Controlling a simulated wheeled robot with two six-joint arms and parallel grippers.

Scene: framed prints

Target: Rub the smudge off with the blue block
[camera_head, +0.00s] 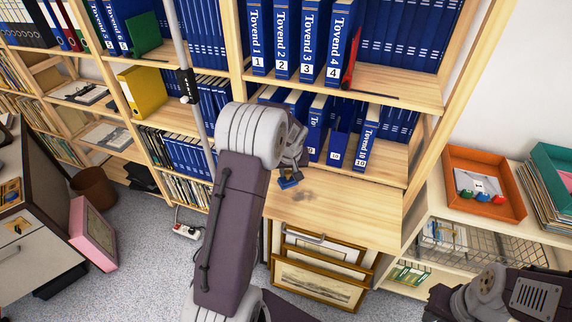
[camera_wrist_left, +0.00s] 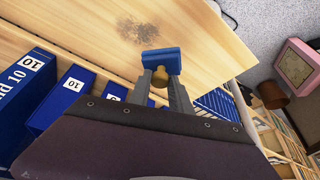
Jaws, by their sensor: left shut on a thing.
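The smudge is a grey-brown speckled patch on the pale wooden shelf board, seen in the head view (camera_head: 303,196) and in the left wrist view (camera_wrist_left: 137,30). My left gripper (camera_wrist_left: 160,82) is shut on the blue block (camera_wrist_left: 161,60) by its yellowish knob. In the head view the blue block (camera_head: 288,182) is at the upper left of the smudge, close beside it. Whether the block touches the board I cannot tell. My left arm hides part of the shelf. Part of my right arm shows at the lower right, its gripper out of view.
Blue binders (camera_head: 365,146) stand on the shelf behind the board. Framed prints (camera_head: 322,277) lean below it. An orange tray (camera_head: 483,185) and a wire basket (camera_head: 470,245) are to the right. The board (camera_head: 365,215) is bare right of the smudge.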

